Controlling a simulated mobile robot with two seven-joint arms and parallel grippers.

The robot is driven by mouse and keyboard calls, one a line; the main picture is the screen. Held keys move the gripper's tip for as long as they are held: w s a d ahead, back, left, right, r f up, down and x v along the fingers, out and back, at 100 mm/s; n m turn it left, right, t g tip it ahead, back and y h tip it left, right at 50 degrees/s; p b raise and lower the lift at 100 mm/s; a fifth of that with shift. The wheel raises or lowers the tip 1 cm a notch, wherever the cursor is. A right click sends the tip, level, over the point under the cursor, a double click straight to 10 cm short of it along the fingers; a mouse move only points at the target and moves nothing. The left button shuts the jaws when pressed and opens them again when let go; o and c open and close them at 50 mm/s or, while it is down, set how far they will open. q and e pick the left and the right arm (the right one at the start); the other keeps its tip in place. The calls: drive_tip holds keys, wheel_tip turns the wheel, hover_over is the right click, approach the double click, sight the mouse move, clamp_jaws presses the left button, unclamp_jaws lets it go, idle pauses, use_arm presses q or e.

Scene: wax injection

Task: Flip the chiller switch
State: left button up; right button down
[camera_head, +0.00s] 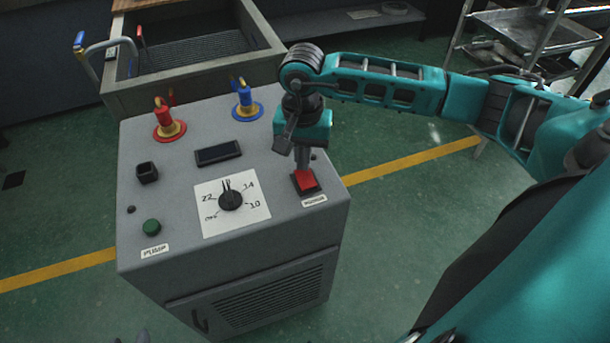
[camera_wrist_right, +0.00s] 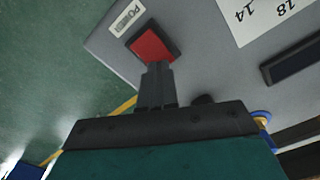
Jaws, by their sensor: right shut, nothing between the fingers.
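The chiller (camera_head: 270,260) is a grey box with a sloped control panel, left of centre in the head view. Its red rocker switch (camera_head: 305,180) sits at the panel's right edge above a small label (camera_head: 314,200). In the right wrist view the red switch (camera_wrist_right: 153,46) lies just beyond the fingertips, beside its label (camera_wrist_right: 127,18). My right gripper (camera_head: 302,166) is shut and empty, pointing down at the switch's far edge. It also shows in the wrist view (camera_wrist_right: 157,68). I cannot tell whether the fingertips touch the switch.
An open tank (camera_head: 190,75) stands behind. A metal rack (camera_head: 530,35) is at the back right.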

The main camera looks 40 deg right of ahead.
drive_tip(key=shift+f+b, duration=1)
drive_tip(key=shift+f, duration=0.1)
idle(0.4)
drive_tip(key=shift+s+r, duration=0.1)
drive_tip(key=shift+r+p, duration=2.15)
drive_tip(key=shift+r, duration=1.35)
